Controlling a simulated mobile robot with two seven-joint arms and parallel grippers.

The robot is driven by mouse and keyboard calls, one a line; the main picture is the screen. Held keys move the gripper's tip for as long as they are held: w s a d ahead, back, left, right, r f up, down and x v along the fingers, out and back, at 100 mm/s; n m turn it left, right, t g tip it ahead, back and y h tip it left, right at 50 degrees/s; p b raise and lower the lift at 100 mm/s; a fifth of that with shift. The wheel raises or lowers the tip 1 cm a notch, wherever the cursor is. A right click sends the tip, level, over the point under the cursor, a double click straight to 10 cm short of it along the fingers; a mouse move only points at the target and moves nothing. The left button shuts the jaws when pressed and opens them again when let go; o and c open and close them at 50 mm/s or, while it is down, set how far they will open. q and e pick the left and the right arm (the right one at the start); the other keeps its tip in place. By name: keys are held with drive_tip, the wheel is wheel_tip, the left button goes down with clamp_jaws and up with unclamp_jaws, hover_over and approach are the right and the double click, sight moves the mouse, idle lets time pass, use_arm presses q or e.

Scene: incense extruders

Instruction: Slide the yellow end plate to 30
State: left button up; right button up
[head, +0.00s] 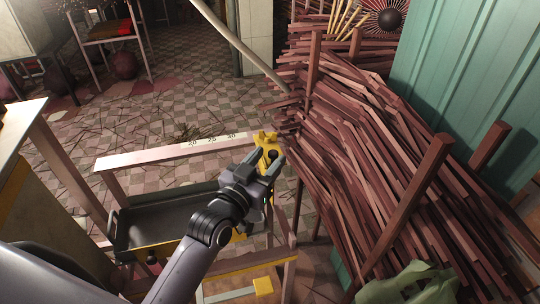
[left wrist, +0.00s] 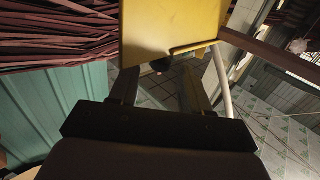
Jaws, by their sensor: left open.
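The yellow end plate (head: 265,141) sits at the right end of a pale rail (head: 175,152), to the right of the rail's printed 30 mark (head: 231,135). The marks 20 and 25 lie further left. My left gripper (head: 265,161) is open at the near side of the plate. In the left wrist view, the plate (left wrist: 170,25) fills the top middle, just beyond my open fingers (left wrist: 160,82). My right gripper is not in view.
A dark tray (head: 165,218) lies in the frame below the rail, left of my left arm. A large heap of reddish-brown sticks (head: 375,150) stands close on the right, before a teal corrugated wall (head: 475,80). Checkered floor is open behind the rail.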

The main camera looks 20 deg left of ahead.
use_arm(q)
drive_tip(key=shift+w+d, duration=0.15)
drive_tip(key=shift+w, duration=0.7)
drive_tip(key=shift+c, duration=0.3)
clamp_jaws()
drive_tip(key=shift+s+a+p, duration=0.25)
drive_tip(key=shift+a+p, duration=0.15)
drive_tip(key=s+a+p, duration=0.1)
drive_tip(key=a, duration=0.1)
drive_tip(key=s+a, duration=0.1)
drive_tip(key=a, duration=0.1)
drive_tip(key=shift+s+p, duration=0.4)
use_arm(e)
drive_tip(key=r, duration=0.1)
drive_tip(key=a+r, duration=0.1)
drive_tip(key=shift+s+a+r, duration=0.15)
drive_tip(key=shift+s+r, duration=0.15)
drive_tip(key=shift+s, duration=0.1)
